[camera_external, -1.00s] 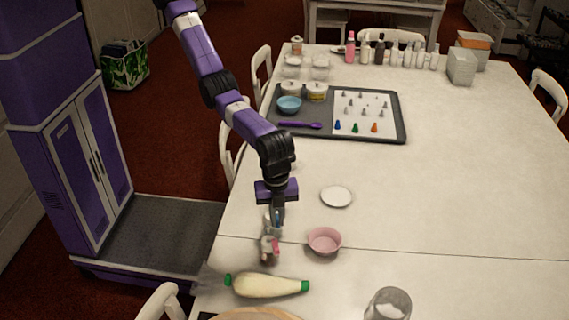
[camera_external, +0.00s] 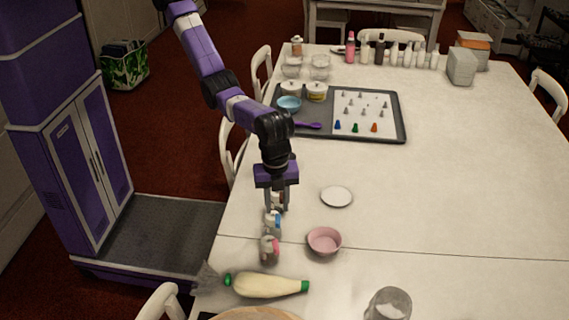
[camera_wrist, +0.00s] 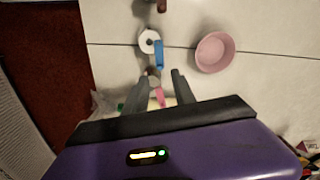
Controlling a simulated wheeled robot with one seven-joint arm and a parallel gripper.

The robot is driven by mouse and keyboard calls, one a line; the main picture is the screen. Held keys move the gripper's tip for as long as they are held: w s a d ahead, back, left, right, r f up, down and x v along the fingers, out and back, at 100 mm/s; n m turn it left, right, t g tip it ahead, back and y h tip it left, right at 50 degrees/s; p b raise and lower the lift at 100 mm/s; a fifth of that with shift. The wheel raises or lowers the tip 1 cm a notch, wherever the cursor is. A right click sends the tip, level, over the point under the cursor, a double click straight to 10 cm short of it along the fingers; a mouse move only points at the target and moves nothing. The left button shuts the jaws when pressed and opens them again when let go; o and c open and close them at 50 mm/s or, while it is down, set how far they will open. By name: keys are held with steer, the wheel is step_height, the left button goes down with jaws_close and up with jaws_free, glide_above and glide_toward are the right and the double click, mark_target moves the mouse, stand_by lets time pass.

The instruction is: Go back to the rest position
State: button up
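My gripper (camera_external: 278,208) points down over the near left part of the table, its two fingers apart. In the wrist view the fingers (camera_wrist: 157,88) are also spread, with no object clasped between them. A small jar with a blue part (camera_external: 273,222) stands just below the fingers; it also shows in the wrist view (camera_wrist: 150,41). A similar jar with a pink part (camera_external: 269,247) stands nearer the camera. A brownish-red item (camera_external: 277,198) shows between or behind the fingers; I cannot tell its exact depth.
A pink bowl (camera_external: 324,240) and a white saucer (camera_external: 336,196) lie to the right. A cream piping bag (camera_external: 268,286) with green ends lies in front. A dark tray (camera_external: 398,128) with nozzles stands farther back. The table's right half is largely clear.

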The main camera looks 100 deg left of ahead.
steer(key=shift+r, duration=1.05)
